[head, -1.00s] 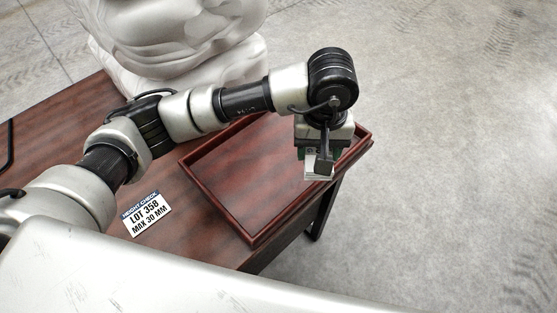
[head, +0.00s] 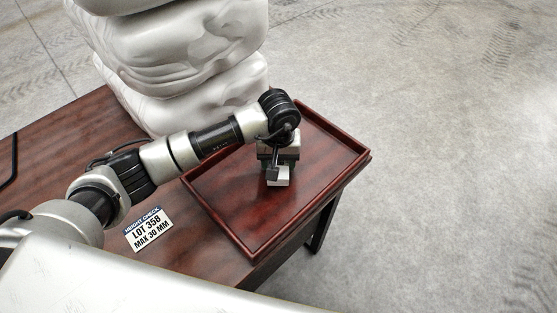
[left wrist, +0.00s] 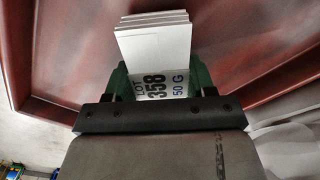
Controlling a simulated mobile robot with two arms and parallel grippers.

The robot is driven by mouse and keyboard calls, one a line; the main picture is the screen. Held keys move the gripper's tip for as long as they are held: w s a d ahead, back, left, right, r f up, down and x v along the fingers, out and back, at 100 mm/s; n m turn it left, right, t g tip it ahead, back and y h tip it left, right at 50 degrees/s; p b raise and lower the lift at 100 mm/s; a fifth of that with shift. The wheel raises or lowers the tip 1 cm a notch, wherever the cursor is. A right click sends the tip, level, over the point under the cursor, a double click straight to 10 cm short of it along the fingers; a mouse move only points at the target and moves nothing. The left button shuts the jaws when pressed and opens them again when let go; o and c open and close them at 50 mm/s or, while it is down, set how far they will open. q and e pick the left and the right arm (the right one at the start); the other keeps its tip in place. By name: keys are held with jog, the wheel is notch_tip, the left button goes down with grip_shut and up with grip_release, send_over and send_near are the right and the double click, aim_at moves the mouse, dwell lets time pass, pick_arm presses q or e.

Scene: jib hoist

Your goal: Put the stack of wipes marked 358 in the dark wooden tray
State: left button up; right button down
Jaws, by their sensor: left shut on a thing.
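The stack of wipes (left wrist: 155,42) is a white layered block with a label reading LOT 358, 50 G in the left wrist view. In the head view the stack (head: 278,179) shows as a small white piece under my left gripper (head: 275,170). My left gripper, also in the left wrist view (left wrist: 158,84), is shut on it with green-sided fingers on either side. The dark wooden tray (head: 222,221) is reddish brown with a low rim. The gripper and stack are over the tray's inside; whether the stack touches the floor cannot be told. My right gripper is not in view.
A white card (head: 148,229) reading HEIGHT CHECK, LOT 358, MAX 30 MM lies on the wooden table (head: 62,146) left of the tray. A large white sculpted stack (head: 185,60) stands behind. Concrete floor is open to the right.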

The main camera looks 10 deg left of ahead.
pick_arm(q)
jog(key=shift+f, duration=0.35)
jog(key=shift+f, duration=0.2)
jog(key=o, duration=1)
jog(key=shift+r, duration=0.15)
notch_tip(320, 180, up, 12)
jog(key=shift+r+b, duration=0.1)
jog(key=shift+b, duration=0.5)
